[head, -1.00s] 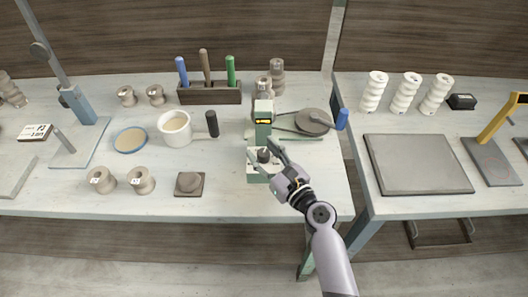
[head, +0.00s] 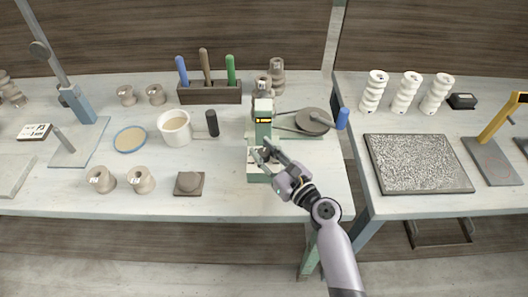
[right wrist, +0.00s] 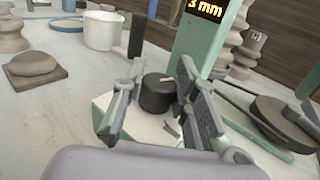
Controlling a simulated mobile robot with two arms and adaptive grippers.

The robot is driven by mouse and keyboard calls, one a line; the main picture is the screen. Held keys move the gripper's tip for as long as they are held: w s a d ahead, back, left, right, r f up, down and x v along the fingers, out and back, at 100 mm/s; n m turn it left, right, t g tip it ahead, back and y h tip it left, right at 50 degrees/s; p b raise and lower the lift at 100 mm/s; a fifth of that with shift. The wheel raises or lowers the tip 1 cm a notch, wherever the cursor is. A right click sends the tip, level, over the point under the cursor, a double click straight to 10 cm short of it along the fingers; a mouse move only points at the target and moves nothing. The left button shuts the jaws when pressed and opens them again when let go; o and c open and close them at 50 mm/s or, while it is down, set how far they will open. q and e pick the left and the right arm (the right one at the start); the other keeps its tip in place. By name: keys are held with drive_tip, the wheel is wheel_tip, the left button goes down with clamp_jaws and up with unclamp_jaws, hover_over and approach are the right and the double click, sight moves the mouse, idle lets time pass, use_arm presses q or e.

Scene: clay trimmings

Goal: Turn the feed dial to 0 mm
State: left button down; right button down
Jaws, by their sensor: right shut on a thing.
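The feed dial (right wrist: 157,93) is a dark round knob with a pale pointer mark on top. It sits on the pale sloped front of a green machine (head: 263,112), on the front part of the bench. The machine's display (right wrist: 206,8) shows "3 mm" in yellow in the right wrist view; its top edge is cut off. My right gripper (head: 266,155) is shut on the dial, with one finger on each side of it in the right wrist view (right wrist: 161,88). In the head view the fingers partly hide the dial. My left gripper is not in view.
A round disc with a blue-handled crank (head: 313,121) is right of the machine. A white mug (head: 174,129) and a small clay piece on a square base (head: 189,182) stand left. A speckled grey slab (head: 418,163) lies on the right bench, past a gap.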

drive_tip(key=n+g+y+b, duration=0.1)
drive_tip(key=n+g+y, duration=0.2)
drive_tip(key=shift+w+d+f, duration=0.1)
drive_tip(key=n+g+y+b, duration=0.2)
drive_tip(key=g, duration=0.2)
drive_tip(key=shift+n+y, duration=0.3)
drive_tip(key=shift+n, duration=0.1)
drive_tip(key=n+g+b, duration=0.2)
drive_tip(key=g, duration=0.1)
drive_tip(key=n+g+y+b, duration=0.1)
drive_tip(key=n+g, duration=0.1)
drive_tip(key=g, duration=0.1)
drive_tip(key=shift+y+b, duration=0.3)
drive_tip(key=shift+b, duration=0.1)
drive_tip(key=shift+n+g+b, duration=0.8)
drive_tip(key=shift+n+g, duration=0.2)
drive_tip(key=shift+g, duration=1)
drive_tip(key=c, duration=1.3)
unclamp_jaws()
drive_tip(key=shift+o, duration=0.3)
drive_tip(key=shift+r, duration=0.2)
